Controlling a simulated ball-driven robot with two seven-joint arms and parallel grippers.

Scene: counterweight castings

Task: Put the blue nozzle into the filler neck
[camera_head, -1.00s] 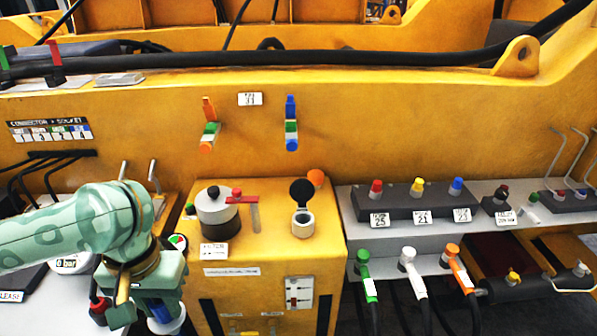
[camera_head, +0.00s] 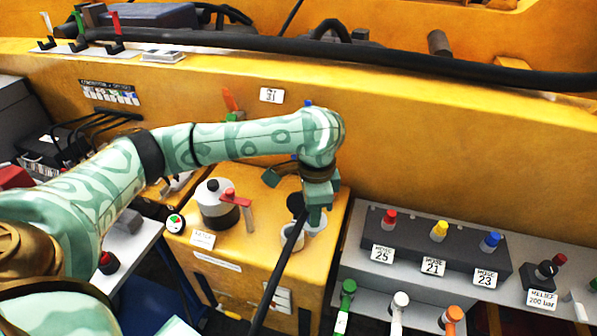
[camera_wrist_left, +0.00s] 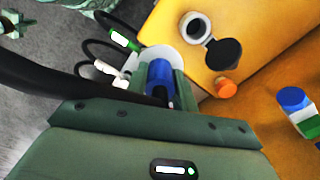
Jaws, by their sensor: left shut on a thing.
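My left gripper (camera_head: 317,218) is shut on the blue nozzle (camera_wrist_left: 157,82), which has a pale round collar at its far end. The nozzle is mostly hidden by the gripper in the head view, and a black hose hangs from there. The filler neck (camera_head: 291,241) is a white ring on the yellow cabinet top, partly hidden by the hose. Its black lid (camera_head: 296,203) stands open behind it. In the wrist view the open neck (camera_wrist_left: 196,27) and lid (camera_wrist_left: 222,53) lie right of the nozzle, apart from it. My right gripper is not in view.
A silver-and-black filter pot (camera_head: 216,205) with a red handle stands left of the neck. An orange cap (camera_wrist_left: 226,88) sits near the lid. A dark block (camera_head: 430,240) with red, yellow and blue knobs is to the right. The yellow wall rises behind.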

